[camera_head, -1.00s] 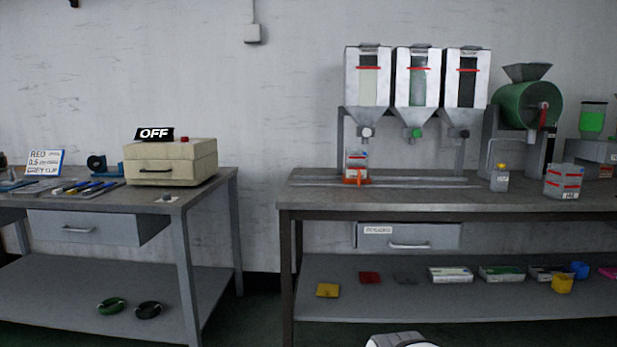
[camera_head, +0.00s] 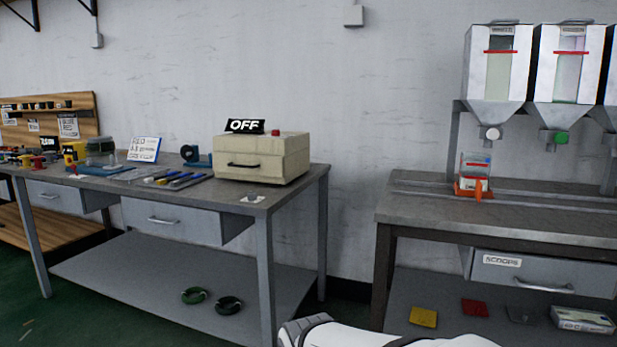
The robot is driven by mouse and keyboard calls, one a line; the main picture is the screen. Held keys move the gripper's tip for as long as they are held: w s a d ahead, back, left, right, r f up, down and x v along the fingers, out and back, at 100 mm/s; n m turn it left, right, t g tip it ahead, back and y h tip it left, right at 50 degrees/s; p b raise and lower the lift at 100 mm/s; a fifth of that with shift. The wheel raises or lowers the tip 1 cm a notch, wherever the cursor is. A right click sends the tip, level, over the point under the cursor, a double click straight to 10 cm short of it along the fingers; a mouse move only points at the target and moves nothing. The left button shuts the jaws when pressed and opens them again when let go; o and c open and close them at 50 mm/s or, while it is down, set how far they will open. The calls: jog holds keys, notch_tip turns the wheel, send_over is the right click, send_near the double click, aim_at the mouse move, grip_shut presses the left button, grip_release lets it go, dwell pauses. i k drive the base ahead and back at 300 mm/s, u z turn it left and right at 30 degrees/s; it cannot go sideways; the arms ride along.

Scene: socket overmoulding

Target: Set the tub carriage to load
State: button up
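The tub carriage (camera_head: 467,192) is an orange-red piece on the rail (camera_head: 535,196) along the right bench. It stands at the left part of that rail, below the leftmost hopper (camera_head: 492,75) with the white knob. A clear tub (camera_head: 474,165) with a red mark and a white label sits in the carriage. Any position marking on the rail is too small to read. My gripper is not in view; only a white part of my arm shows at the bottom edge.
The left bench (camera_head: 285,192) holds a cream box with an OFF sign (camera_head: 245,126), tools and a written card. A gap separates the two benches. A drawer labelled SCOOPS (camera_head: 540,272) hangs under the right bench. Colored flat pieces and a carton lie on its lower shelf.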

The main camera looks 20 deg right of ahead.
aim_at(478, 193)
jog(key=z, duration=0.05)
jog(key=i, duration=0.85)
jog(key=z, duration=0.6)
jog(key=i, duration=0.45)
jog(key=z, duration=0.45)
jog(key=k, duration=0.9)
jog(key=z, duration=0.15)
jog(key=i, duration=0.9)
jog(key=u, duration=0.05)
